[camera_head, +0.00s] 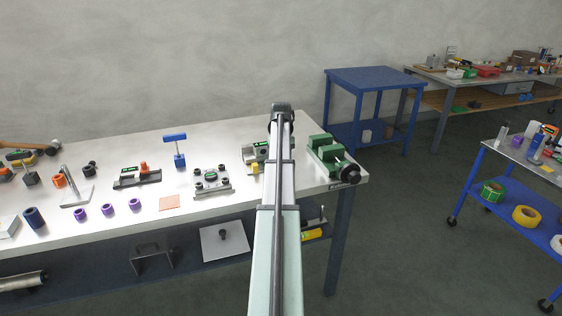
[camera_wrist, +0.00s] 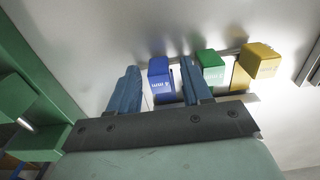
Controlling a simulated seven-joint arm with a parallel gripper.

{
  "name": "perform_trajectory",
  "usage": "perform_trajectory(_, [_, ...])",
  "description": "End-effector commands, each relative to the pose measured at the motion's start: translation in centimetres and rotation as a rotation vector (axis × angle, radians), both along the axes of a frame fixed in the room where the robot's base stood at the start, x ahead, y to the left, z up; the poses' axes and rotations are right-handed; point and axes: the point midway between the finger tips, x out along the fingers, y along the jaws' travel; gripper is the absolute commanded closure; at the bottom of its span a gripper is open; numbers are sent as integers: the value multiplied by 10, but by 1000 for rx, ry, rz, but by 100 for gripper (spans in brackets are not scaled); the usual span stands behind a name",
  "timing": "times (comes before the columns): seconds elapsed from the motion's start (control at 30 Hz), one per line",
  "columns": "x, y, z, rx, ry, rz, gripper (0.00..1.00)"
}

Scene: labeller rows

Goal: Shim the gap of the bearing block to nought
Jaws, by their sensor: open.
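In the wrist view my gripper (camera_wrist: 159,68) is open, with one finger on each side of a blue block (camera_wrist: 160,82) marked in mm. I cannot tell whether the fingers touch it. A green block (camera_wrist: 211,68) stands just right of the right finger, and a yellow block (camera_wrist: 259,62) is further right. In the head view a yellow block (camera_head: 255,168) shows left of my arm, which hides the blue and green ones. A metal plate assembly with black knobs and a green display (camera_head: 211,180), possibly the bearing block, sits on the bench left of my arm.
A green vise (camera_head: 330,157) stands at the bench's right end; green metal (camera_wrist: 30,125) is close at the left in the wrist view. A copper-coloured sheet (camera_head: 169,202), purple rings (camera_head: 107,209) and a blue T-shaped tool (camera_head: 177,148) are on the bench (camera_head: 230,208).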

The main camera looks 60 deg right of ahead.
Motion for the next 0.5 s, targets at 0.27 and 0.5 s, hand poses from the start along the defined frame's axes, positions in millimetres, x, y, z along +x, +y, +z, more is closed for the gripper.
perform_trajectory(0.27, [0, 0, -1, 0, 0, 0, 52])
perform_trajectory(0.5, [0, 0, -1, 0, 0, 0, 75])
